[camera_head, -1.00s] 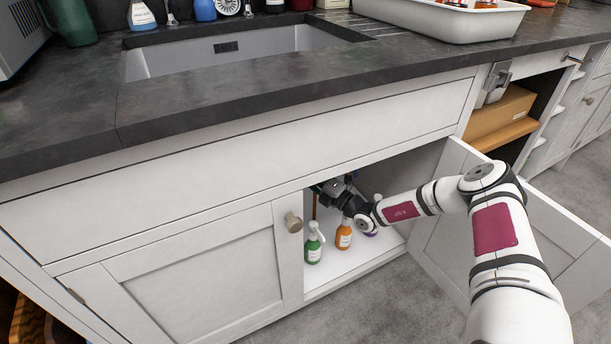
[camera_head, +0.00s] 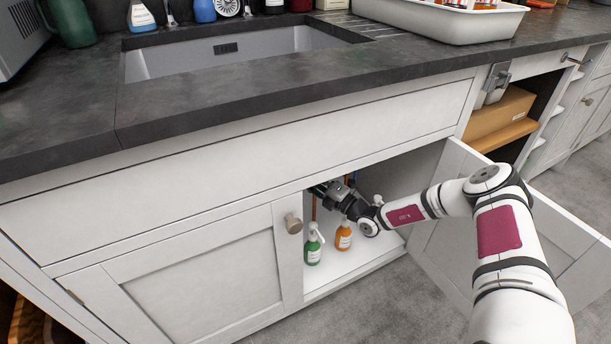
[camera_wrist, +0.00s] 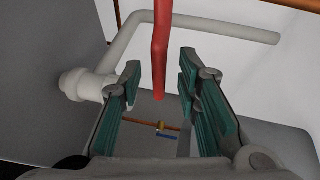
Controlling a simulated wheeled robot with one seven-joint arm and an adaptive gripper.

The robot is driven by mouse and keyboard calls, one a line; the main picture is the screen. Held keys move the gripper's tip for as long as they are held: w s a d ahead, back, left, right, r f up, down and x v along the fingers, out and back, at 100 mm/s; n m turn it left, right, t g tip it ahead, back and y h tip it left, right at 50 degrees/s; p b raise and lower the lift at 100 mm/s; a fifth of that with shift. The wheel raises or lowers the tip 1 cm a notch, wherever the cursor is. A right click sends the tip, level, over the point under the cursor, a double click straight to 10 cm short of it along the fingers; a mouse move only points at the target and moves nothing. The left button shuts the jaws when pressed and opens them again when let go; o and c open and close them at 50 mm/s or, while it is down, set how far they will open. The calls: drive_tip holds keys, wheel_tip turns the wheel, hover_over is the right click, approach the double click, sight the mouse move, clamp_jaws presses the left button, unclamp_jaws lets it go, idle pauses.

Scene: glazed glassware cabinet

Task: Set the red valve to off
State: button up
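A long red bar (camera_wrist: 160,45), which looks like the lever of the red valve, comes down from the top of the wrist view and ends between my fingers. Its pivot and valve body are out of that view. My gripper (camera_wrist: 162,80) has its green-padded fingers apart, one on each side of the red bar; I cannot tell whether either touches it. In the head view my gripper (camera_head: 326,192) is inside the open cupboard under the sink, and the red valve cannot be made out there.
A white drain pipe (camera_wrist: 125,45) runs beside the fingers. Beyond them is a copper pipe with a blue-handled valve (camera_wrist: 165,136). A green spray bottle (camera_head: 313,250) and an orange one (camera_head: 343,238) stand on the cupboard floor. The open door (camera_head: 440,240) is beside my arm.

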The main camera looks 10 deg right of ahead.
drive_tip(key=v, duration=1)
drive_tip(key=shift+s+d, duration=0.2)
drive_tip(key=shift+s, duration=0.05)
drive_tip(key=shift+f, duration=0.1)
